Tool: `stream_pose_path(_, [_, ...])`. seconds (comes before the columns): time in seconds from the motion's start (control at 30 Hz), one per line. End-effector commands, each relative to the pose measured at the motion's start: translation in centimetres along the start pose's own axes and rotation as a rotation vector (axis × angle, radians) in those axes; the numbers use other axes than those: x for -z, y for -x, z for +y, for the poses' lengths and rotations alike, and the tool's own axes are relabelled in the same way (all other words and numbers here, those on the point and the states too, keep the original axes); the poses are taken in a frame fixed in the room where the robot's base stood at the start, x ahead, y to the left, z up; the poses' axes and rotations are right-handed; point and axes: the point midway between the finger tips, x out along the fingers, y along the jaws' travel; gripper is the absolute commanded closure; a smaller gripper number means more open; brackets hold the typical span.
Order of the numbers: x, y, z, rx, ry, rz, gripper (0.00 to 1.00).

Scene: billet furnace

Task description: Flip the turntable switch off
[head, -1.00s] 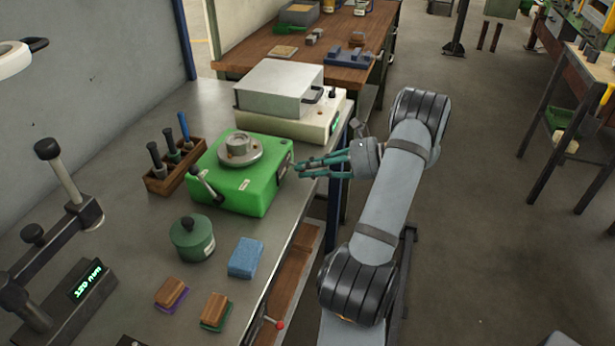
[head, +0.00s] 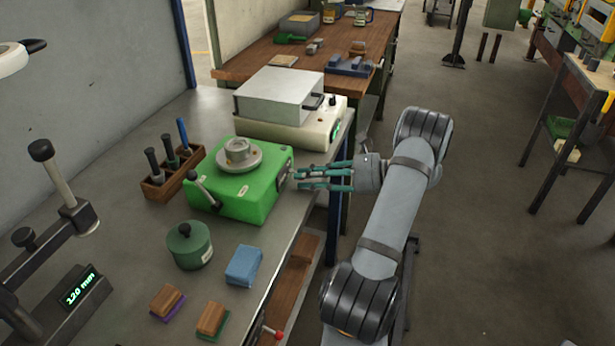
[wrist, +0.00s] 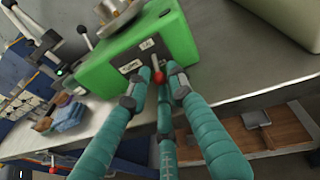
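The turntable is a green box (head: 235,198) with a round metal disc (head: 239,156) on top, standing on the metal bench. It fills the top of the wrist view (wrist: 150,48). On its front face a small lever switch with a red tip (wrist: 158,77) sticks out below two white labels, whose text I cannot read. My gripper (head: 296,177) has teal fingers and points at this face. In the wrist view its fingertips (wrist: 154,90) are spread on either side of the red tip, with a gap between them. I cannot tell whether any finger touches the switch.
A black-handled lever (head: 203,190) rises at the turntable's left corner. A cream appliance (head: 290,125) stands behind it, a wooden tool rack (head: 155,188) to its left. A green lidded pot (head: 190,246) and a blue sponge (head: 243,265) lie in front. The aisle floor is clear.

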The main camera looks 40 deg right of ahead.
Motion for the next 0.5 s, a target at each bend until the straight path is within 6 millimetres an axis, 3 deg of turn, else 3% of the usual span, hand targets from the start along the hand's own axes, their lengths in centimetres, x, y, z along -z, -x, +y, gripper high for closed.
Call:
stream_pose_path(0.17, [-0.04,-0.02,-0.02,0.000,-0.001,-0.001,0.67])
stream_pose_path(0.5, [-0.05,0.23,-0.04,0.001,0.000,-0.001,0.67])
